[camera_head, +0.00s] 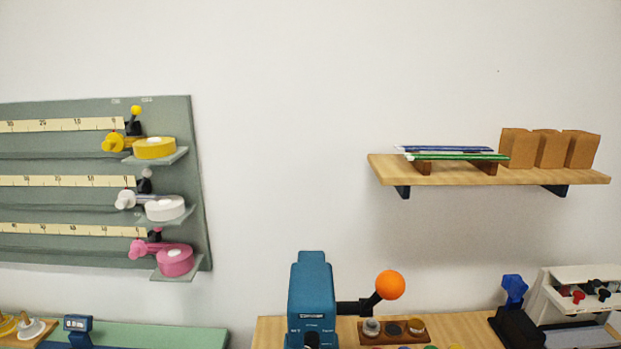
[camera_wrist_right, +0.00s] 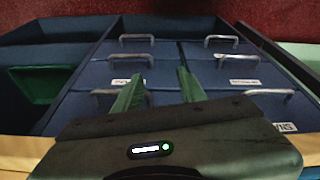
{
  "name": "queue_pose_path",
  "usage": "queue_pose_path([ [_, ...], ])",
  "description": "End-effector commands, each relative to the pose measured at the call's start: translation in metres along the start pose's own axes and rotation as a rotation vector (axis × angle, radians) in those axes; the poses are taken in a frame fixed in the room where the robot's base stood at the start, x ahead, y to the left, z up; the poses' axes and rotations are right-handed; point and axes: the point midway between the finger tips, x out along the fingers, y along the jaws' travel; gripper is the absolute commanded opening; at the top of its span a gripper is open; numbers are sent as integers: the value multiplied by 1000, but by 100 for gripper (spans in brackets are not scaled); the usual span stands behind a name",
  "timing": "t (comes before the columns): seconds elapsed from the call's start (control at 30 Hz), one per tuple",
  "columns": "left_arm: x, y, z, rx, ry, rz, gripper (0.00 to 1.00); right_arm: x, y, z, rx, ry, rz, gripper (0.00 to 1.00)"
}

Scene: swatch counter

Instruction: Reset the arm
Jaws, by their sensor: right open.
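My right gripper (camera_wrist_right: 157,92) shows in the right wrist view, with its two green fingers apart and nothing between them. It is in front of a dark blue drawer cabinet (camera_wrist_right: 168,66) with several metal handles and white labels. The fingers appear over the drawer fronts; I cannot tell whether they touch. In the head view neither gripper shows. A teal machine (camera_head: 311,292) with an arm ending in an orange ball (camera_head: 390,284) stands on a wooden counter at the bottom middle. The arm points right and slightly up.
A wooden shelf (camera_head: 560,177) at right holds rods and brown blocks. A pot tray (camera_head: 380,337) sits beside the machine. A blue-topped device (camera_head: 513,290) stands right.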

Motion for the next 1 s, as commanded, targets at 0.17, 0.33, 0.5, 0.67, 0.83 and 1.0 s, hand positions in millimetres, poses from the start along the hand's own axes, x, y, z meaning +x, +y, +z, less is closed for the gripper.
queue_pose_path([
  [0.17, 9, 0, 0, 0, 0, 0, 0, 88, -5, 34, -6, -42, -7, 41],
  [0.33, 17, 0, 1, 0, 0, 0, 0, 177, -9, 95, -15, -84, -12, 41],
  [0.5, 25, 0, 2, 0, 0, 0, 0, 242, -13, 174, -25, -127, -17, 41],
  [0.67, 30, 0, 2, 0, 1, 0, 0, 272, -14, 240, -33, -156, -20, 41],
  [0.83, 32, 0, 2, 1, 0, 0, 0, 281, -13, 279, -38, -170, -21, 41],
  [1.0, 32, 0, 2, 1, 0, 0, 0, 282, -13, 287, -39, -172, -21, 41],
])
